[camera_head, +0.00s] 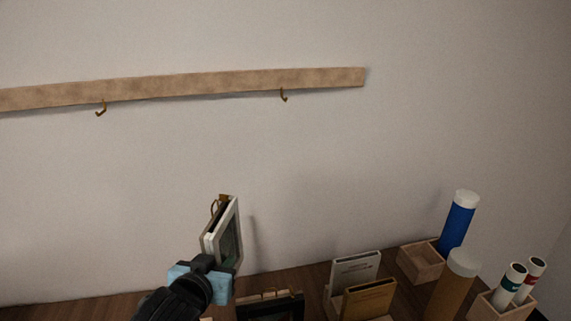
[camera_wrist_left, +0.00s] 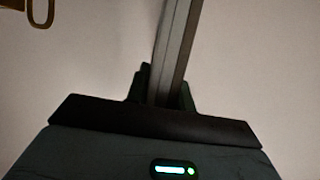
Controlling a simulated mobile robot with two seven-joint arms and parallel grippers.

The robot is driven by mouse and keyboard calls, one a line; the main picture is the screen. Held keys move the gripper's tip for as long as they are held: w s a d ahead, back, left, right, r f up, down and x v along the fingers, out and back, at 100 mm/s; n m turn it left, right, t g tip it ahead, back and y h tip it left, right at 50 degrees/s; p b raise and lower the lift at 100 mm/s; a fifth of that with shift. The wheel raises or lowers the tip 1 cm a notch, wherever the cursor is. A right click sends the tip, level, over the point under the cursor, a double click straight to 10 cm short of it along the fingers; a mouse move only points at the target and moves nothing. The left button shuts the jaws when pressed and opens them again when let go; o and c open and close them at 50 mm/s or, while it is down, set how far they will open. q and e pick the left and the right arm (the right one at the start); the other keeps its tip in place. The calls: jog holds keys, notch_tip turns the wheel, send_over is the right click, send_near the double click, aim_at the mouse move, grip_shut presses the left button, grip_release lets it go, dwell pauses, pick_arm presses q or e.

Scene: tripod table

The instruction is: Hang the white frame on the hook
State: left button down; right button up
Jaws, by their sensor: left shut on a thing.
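The white frame (camera_head: 222,232) is upright in the head view, seen nearly edge-on, with a brown hanger piece at its top. My left gripper (camera_head: 212,270) is shut on its lower part and holds it in front of the wall. In the left wrist view the frame's edge (camera_wrist_left: 174,52) rises from between the fingers (camera_wrist_left: 164,90). Two brass hooks hang under a wooden rail: a left hook (camera_head: 101,109) and a right hook (camera_head: 284,96). Both look empty, and the frame is below them, between the two sideways. My right gripper is not in view.
The wooden rail (camera_head: 200,85) runs along the wall. On the table (camera_head: 70,311) stand a dark frame (camera_head: 270,306), books (camera_head: 356,269), a blue tube (camera_head: 459,222), a brown tube (camera_head: 452,287) and wooden boxes (camera_head: 418,262). The wall between rail and table is clear.

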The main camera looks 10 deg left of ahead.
pick_arm(q)
jog(key=w+d+r+m+g+h, duration=0.2)
jog(key=w+d+r+m+h, duration=0.5)
jog(key=d, duration=0.4)
notch_tip(320, 180, up, 12)
jog(key=w+m+g+h, duration=0.2)
jog(key=m+g+h, duration=0.1)
jog(key=shift+f+h, duration=0.15)
jog(key=shift+h, duration=0.25)
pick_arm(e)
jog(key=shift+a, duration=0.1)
pick_arm(q)
jog(key=shift+w, duration=0.2)
